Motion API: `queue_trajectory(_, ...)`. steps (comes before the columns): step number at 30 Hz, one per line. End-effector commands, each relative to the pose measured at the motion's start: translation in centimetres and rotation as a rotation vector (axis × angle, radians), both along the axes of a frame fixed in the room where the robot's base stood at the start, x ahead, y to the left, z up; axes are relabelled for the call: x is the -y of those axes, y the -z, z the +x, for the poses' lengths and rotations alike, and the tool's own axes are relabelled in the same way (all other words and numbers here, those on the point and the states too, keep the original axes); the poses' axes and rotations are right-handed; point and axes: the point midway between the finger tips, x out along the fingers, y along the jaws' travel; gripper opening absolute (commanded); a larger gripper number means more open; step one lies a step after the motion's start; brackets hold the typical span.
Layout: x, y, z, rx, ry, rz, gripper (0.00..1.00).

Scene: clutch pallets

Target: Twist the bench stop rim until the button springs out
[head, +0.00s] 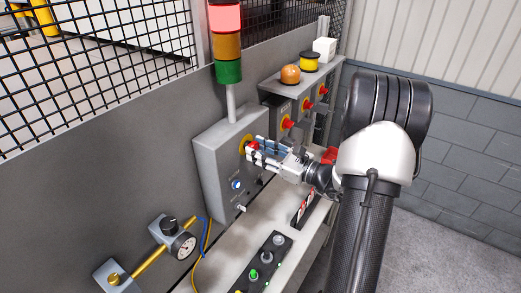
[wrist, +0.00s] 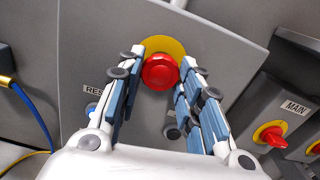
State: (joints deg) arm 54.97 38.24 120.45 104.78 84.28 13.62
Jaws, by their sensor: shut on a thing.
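The bench stop is a red round button (wrist: 160,72) on a yellow disc (wrist: 168,45), mounted on the sloped face of a grey box (head: 213,157). In the wrist view my gripper (wrist: 163,60) has one blue-padded finger on each side of the red button, shut on its rim. The head view shows my gripper (head: 260,152) reaching in from the right to the yellow disc (head: 242,145), with the fingers covering part of the button. Whether the button is in or out cannot be told.
A blue button (head: 236,185) sits lower on the same box. A light tower (head: 226,45) with its red lamp lit rises above. More boxes with red switches (head: 288,124) stand to the right. A gauge (head: 183,245) and a button strip (head: 262,264) are in front.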

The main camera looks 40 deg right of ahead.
Motion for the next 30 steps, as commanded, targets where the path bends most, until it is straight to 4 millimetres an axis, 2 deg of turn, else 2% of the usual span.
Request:
queue_trajectory(8, -0.01, -0.08, 0.04, 0.002, -0.001, 0.000, 0.09)
queue_trajectory(9, -0.01, -0.08, 0.04, 0.002, -0.001, 0.000, 0.35)
queue_trajectory(18, -0.01, -0.04, 0.02, 0.001, 0.000, -0.001, 0.55)
queue_trajectory(30, 0.28, -0.02, -0.57, 0.001, 0.002, -0.001, 0.55)
